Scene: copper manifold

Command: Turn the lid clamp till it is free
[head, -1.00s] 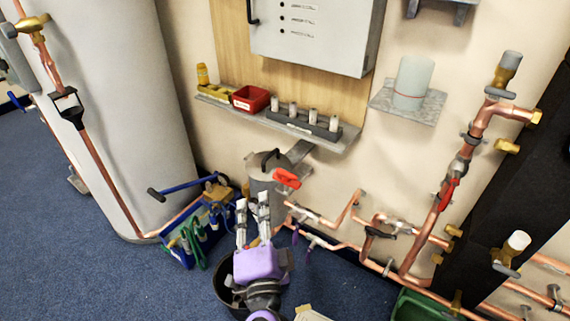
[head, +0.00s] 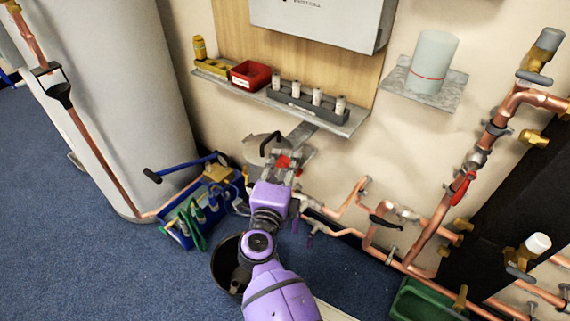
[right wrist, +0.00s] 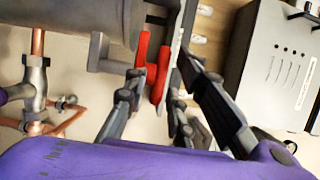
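The lid clamp is a red handle (head: 283,161) on the grey lidded canister (head: 253,150) below the shelf. In the right wrist view the red clamp (right wrist: 157,75) lies between my right gripper's fingers. My right gripper (head: 282,164) is open, its fingers spread on either side of the clamp. One finger looks very close to the red part; I cannot tell whether it touches. The fingers and purple palm hide part of the canister and clamp. My left gripper is not in view.
Copper pipes (head: 350,237) with valves run along the wall at the right. A blue tool tote (head: 178,239) stands left of the canister and a black bucket (head: 222,268) in front. A shelf (head: 240,93) holding a red bin (head: 250,75) is above.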

